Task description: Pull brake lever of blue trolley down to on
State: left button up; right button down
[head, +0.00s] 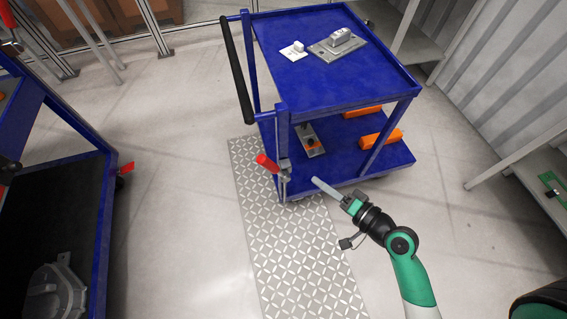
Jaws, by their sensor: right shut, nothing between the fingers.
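The blue trolley (275,71) stands in the upper middle of the head view, with a black push handle on its left side. Its brake lever has a red grip (266,162) and sits low at the trolley's near left corner post. The red grip points up and to the left from a metal bracket. My right gripper (316,182) is shut and empty. Its long grey fingers point left, to the right of the lever and apart from it in the picture. My left gripper is not in view.
A patterned metal floor plate (285,250) lies under the trolley's near left corner. A second blue cart (101,215) stands at the left edge. Orange blocks (380,139) lie on the trolley's lower shelf. A grey shelf (545,172) stands at right. The floor between the carts is clear.

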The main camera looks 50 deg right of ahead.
jog(key=shift+w+d+r, duration=0.1)
jog(key=shift+d, duration=0.1)
jog(key=b, duration=0.3)
send_near(273, 168)
jog(key=w+d+r, duration=0.1)
jog(key=w+d, duration=0.3)
jog(key=w, duration=0.1)
jog(key=shift+w+a+f+b, duration=0.3)
jog(key=shift+w+a, duration=0.15)
jog(key=shift+w, duration=0.1)
jog(key=shift+w+a+f+b, duration=0.2)
jog(key=shift+w+a+f, duration=0.05)
jog(key=shift+w+a, duration=0.3)
